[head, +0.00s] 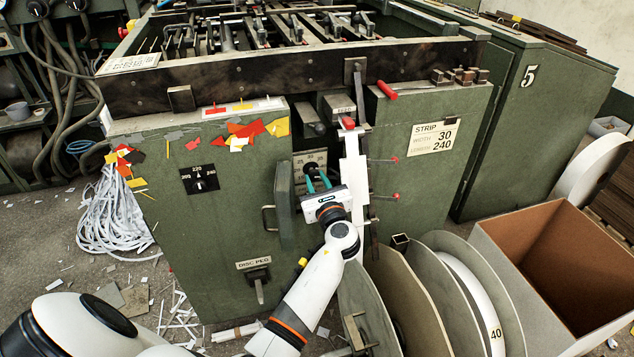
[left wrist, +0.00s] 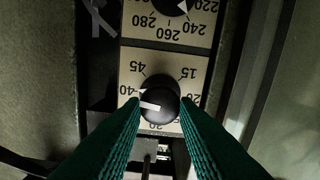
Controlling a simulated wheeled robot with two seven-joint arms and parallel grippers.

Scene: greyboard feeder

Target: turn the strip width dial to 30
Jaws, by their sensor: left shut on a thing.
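The strip width dial is a black round knob (left wrist: 160,99) on a pale scale plate, seen upside down in the left wrist view. Its numbers 45, 40, 15 and a partly covered 20 show around it. A white mark on the knob points left, roughly toward the 40 side; the exact reading is unclear. In the head view the dial plate (head: 310,158) sits in a recess of the green machine. My left gripper (head: 318,182) has teal fingers, shut on the knob; their tips (left wrist: 160,105) lie at its two sides. My right gripper is not in view.
A sign (head: 436,136) reads strip width 30, length 240. A second dial (left wrist: 172,5) sits beside the width dial. An open green door (head: 284,205) stands left of the recess, and a white strip (head: 353,175) hangs at its right. Large discs (head: 465,285) and a cardboard box (head: 560,270) stand right.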

